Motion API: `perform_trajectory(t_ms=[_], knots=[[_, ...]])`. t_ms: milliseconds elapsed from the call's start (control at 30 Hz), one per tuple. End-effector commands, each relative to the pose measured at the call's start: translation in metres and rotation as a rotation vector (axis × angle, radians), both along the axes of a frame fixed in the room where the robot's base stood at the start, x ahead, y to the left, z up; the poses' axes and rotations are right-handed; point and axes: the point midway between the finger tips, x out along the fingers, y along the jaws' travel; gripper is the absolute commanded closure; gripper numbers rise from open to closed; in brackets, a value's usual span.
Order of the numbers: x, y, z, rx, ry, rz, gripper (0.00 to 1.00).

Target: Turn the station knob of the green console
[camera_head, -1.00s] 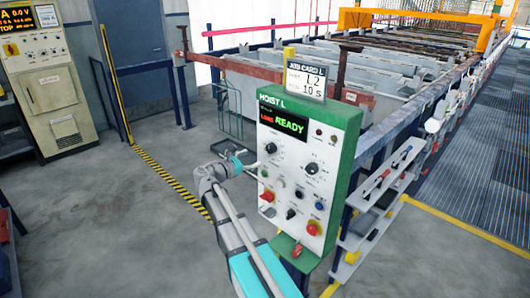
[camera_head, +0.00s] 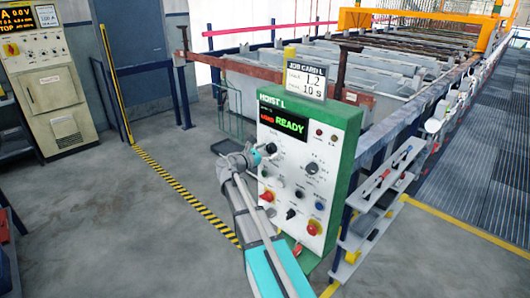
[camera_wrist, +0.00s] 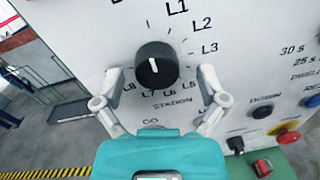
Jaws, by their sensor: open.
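The green-edged console (camera_head: 345,150) labelled HOIST L stands at centre, its display reading READY. Its station knob (camera_head: 271,148) is at the upper left of the panel. In the wrist view the knob (camera_wrist: 156,65) is round and black, with a short white line running nearly up and down. Labels including L1, L2, L3, L5, L6, L7 and L8 ring it, with STATION printed below. My gripper (camera_wrist: 159,76) is open, one finger on each side of the knob's lower half, with visible gaps. In the head view my gripper (camera_head: 258,152) is at the panel's left edge.
A job card (camera_head: 306,81) on top of the console shows L2 and 10 s. Other knobs, buttons and a red emergency button (camera_head: 313,228) are on the panel. Tool shelves (camera_head: 375,215) stand to the right. Floor to the left is clear.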

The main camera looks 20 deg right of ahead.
Motion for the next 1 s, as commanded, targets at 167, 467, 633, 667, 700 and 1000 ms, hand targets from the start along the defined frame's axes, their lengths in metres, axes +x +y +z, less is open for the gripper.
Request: perform_trajectory(t_ms=[167, 467, 633, 667, 700, 1000], knots=[[0.000, 0.000, 0.000, 0.000, 0.000, 0.000, 0.29], [-0.001, 0.000, 0.000, 0.001, 0.000, -0.003, 0.85], [-0.001, 0.003, 0.000, 0.003, -0.002, -0.004, 0.93], [-0.001, 0.002, 0.000, 0.002, -0.004, -0.004, 0.93], [-0.001, 0.000, 0.000, 0.003, -0.007, -0.004, 0.93], [-0.002, -0.004, 0.001, 0.030, -0.091, -0.008, 0.92]])
